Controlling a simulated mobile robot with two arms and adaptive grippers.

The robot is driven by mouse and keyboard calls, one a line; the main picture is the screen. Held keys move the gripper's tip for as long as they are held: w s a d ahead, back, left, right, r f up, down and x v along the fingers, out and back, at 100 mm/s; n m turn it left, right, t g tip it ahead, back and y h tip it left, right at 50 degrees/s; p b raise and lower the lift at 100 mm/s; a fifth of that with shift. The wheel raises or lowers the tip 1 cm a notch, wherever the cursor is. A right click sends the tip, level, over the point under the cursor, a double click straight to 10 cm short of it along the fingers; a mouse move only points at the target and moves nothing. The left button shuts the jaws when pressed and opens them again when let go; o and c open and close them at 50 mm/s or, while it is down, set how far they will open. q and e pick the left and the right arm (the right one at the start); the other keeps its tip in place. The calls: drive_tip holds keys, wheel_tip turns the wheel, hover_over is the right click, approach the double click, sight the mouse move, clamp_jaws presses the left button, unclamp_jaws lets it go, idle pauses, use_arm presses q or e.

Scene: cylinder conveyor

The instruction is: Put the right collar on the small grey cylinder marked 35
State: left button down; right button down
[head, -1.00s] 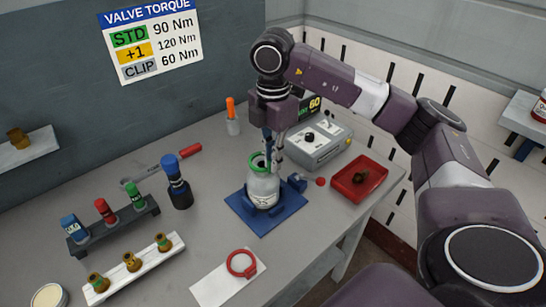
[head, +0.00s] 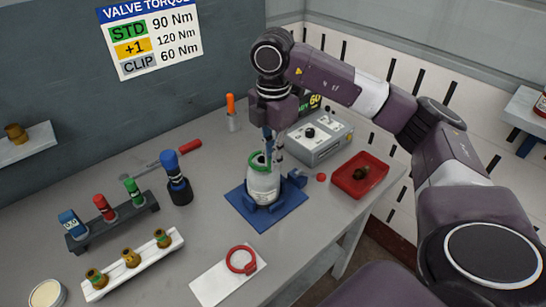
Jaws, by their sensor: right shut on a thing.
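The small grey cylinder (head: 264,186) stands upright in a blue clamp on a blue base plate (head: 246,208). Its number cannot be read from here. A green collar (head: 256,168) is at the top of the cylinder; whether it is seated or held just above cannot be told. My right gripper (head: 273,155) reaches down from above and is shut on the green collar, its fingertips partly hidden. A red collar (head: 241,271) lies on a white sheet (head: 211,286) in front. My left gripper is out of view.
A grey meter box (head: 318,140) and a red tray (head: 349,184) stand to the right. A blue-topped tool (head: 178,184), a dark rack (head: 120,216) and a white rack (head: 116,275) with brass fittings stand left. A torque sign (head: 150,40) hangs behind.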

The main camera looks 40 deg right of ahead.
drive_tip(key=shift+f+b, duration=0.55)
drive_tip(key=shift+f, duration=0.35)
drive_tip(key=c, duration=2)
unclamp_jaws()
drive_tip(key=shift+s+r, duration=0.1)
drive_tip(key=shift+r+p, duration=2.4)
drive_tip(key=shift+r, duration=0.6)
drive_tip(key=shift+f, duration=0.1)
